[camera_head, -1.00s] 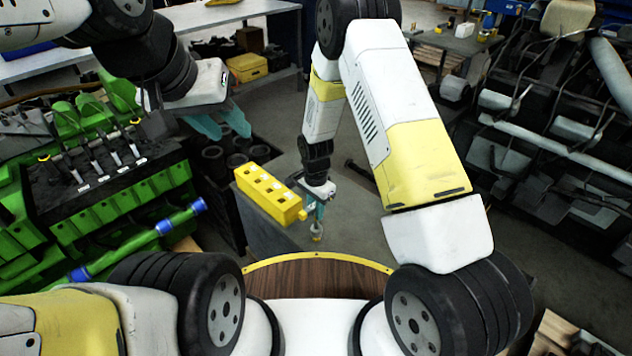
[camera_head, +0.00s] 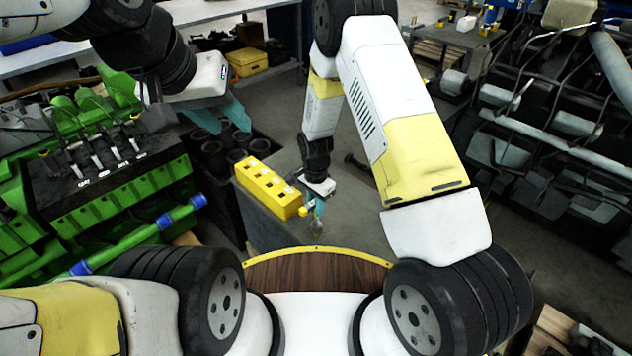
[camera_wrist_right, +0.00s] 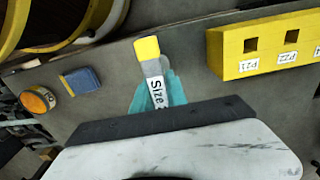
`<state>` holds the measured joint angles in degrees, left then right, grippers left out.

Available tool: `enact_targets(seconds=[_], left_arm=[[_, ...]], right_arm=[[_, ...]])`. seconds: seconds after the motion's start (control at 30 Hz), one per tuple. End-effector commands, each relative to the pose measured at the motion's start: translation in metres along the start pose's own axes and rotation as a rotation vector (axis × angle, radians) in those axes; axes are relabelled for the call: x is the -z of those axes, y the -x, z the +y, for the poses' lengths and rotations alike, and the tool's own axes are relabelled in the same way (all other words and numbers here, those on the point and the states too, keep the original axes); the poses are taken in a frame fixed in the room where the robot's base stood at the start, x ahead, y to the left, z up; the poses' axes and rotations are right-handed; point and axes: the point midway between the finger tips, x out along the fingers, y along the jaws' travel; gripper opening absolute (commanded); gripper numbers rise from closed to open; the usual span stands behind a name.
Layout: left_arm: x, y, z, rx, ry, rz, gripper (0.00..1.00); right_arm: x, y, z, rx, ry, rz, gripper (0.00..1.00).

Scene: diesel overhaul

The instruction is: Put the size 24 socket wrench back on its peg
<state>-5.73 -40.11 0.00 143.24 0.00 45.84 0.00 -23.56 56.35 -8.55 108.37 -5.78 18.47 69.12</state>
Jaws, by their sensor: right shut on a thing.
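My right gripper (camera_head: 318,205) is shut on the socket wrench (camera_head: 305,211), beside the near end of a yellow box and over the grey table. In the right wrist view the wrench (camera_wrist_right: 147,50) shows a yellow end, a grey part and a white label reading "Size 2", the rest cut off. The teal fingers of the right gripper (camera_wrist_right: 158,92) close around it. My left gripper (camera_head: 220,118) is open and empty, near the green engine. I cannot make out the peg.
The yellow box (camera_head: 268,187) with square holes and labels, P21 and P22 among them, lies on the grey table (camera_head: 350,215). The green engine (camera_head: 125,205) stands left, with several upright pieces and white labels on its dark top. A blue block (camera_wrist_right: 80,82) and an orange round thing (camera_wrist_right: 38,100) lie nearby.

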Motion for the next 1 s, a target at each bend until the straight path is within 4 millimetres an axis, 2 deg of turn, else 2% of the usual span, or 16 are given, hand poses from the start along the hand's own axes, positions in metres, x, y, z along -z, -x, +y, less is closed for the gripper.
enact_targets(seconds=[0.47, 0.5, 0.6, 0.83, 0.97, 1.0], left_arm=[[0.0, 0.0, 0.0, 0.0, 0.0, 0.0, 0.36], [0.0, 0.0, 0.0, 0.0, 0.0, 0.0, 0.36], [0.0, 0.0, 0.0, 0.0, 0.0, 0.0, 0.36], [0.0, 0.0, 0.0, 0.0, 0.0, 0.0, 0.36], [0.0, 0.0, 0.0, 0.0, 0.0, 0.0, 0.36], [0.0, 0.0, 0.0, 0.0, 0.0, 0.0, 0.36]], right_arm=[[0.0, -0.018, 0.0, 0.0, -0.001, 0.0, 0.0], [0.0, -0.018, 0.0, 0.0, -0.001, 0.0, 0.24], [0.0, -0.018, 0.0, 0.0, 0.0, 0.0, 0.43], [0.0, -0.018, 0.0, 0.0, 0.0, 0.0, 0.43], [0.0, -0.018, 0.001, -0.001, 0.0, 0.0, 0.69], [0.0, -0.018, 0.001, -0.001, 0.0, 0.0, 0.69]])
